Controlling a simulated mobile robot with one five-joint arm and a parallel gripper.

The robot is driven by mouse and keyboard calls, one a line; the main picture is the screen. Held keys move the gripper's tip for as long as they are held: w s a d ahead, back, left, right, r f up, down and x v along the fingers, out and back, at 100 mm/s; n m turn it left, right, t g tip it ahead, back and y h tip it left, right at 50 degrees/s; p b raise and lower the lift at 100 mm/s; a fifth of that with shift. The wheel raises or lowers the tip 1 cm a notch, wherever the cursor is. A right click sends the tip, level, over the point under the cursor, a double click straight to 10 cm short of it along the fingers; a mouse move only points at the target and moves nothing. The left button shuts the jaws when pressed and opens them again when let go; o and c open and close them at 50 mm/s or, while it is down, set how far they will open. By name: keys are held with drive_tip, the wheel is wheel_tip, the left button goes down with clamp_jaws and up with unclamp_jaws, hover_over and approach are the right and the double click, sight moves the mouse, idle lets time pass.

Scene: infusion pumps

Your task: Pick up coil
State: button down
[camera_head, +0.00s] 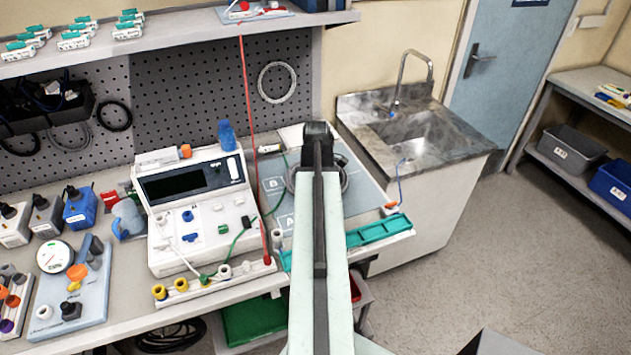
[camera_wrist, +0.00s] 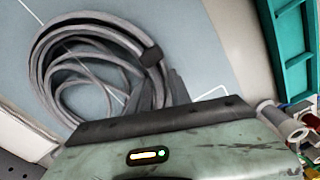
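The coil is a grey cable wound in several loops and bound with a dark band. It lies on the blue-grey mat in the wrist view (camera_wrist: 95,62). In the head view a part of the coil (camera_head: 345,178) shows beside my arm, which hides the rest. My gripper (camera_wrist: 160,88) shows in the wrist view as two dark tapered fingers, apart, at the coil's right side near the band. Coil strands run beside or between the fingers; contact cannot be made out. In the head view my arm hides the fingers.
A teal tray (camera_head: 379,229) lies at the mat's right front edge. A white instrument (camera_head: 200,210) with plugs and leads stands to the left. A red lead (camera_head: 247,110) hangs from the shelf (camera_head: 200,40). A sink (camera_head: 410,125) is at the right.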

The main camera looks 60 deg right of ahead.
idle(0.3)
wheel_tip(320, 180, up, 10)
drive_tip(key=p, duration=1)
drive_tip(key=shift+w, duration=0.1)
drive_tip(key=shift+f+b, duration=1.65)
drive_tip(key=shift+r, duration=0.1)
